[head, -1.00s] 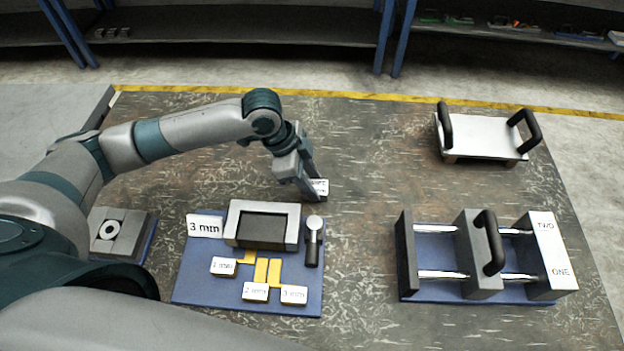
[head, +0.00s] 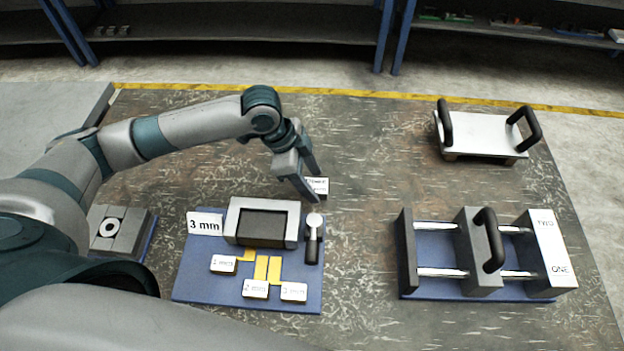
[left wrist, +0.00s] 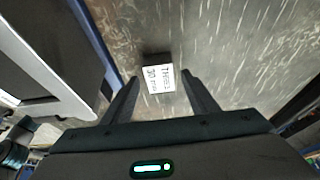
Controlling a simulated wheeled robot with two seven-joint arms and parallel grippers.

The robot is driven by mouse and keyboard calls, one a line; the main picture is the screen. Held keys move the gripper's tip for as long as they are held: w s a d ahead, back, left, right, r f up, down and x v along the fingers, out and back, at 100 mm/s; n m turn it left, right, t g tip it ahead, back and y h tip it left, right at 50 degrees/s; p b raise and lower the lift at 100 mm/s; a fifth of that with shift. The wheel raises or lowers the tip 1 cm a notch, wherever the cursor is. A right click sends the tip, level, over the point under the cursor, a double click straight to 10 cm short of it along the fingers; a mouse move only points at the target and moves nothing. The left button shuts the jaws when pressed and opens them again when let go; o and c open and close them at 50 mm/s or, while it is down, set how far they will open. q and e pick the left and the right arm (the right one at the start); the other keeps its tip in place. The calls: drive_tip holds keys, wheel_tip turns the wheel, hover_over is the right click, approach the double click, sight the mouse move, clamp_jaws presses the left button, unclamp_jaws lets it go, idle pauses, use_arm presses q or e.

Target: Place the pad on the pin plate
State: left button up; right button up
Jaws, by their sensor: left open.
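A small dark block (left wrist: 155,60) with a white label that seems to read "THREE" and "30 mm" lies on the table. It is the likeliest pad, though no thing is marked so. My left gripper (left wrist: 160,77) is open, with the block between and just beyond its fingertips; contact cannot be told. In the head view the gripper (head: 315,190) partly hides the block's label (head: 319,185). No thing is clearly marked as the pin plate; a grey block with a pale ring (head: 108,229) sits at the left, partly beside my arm. My right gripper is not in view.
A blue board (head: 200,285) holds a grey frame (head: 264,205), yellow strips and labelled tabs. A rod fixture (head: 482,250) marked ONE and TWO stands at right. A white plate with two black handles (head: 480,135) is behind it.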

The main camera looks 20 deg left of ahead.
use_arm(q)
drive_tip(key=b+v, duration=0.1)
drive_tip(key=v, duration=1)
drive_tip(key=shift+a+r+b, duration=0.25)
drive_tip(key=shift+r+b, duration=0.05)
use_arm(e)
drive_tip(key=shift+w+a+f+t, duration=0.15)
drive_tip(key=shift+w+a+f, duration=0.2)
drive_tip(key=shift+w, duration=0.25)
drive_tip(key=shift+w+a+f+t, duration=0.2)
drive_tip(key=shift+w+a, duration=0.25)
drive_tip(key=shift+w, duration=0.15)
use_arm(q)
drive_tip(key=shift+s, duration=0.1)
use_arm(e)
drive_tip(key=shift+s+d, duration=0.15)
use_arm(q)
drive_tip(key=shift+o, duration=0.4)
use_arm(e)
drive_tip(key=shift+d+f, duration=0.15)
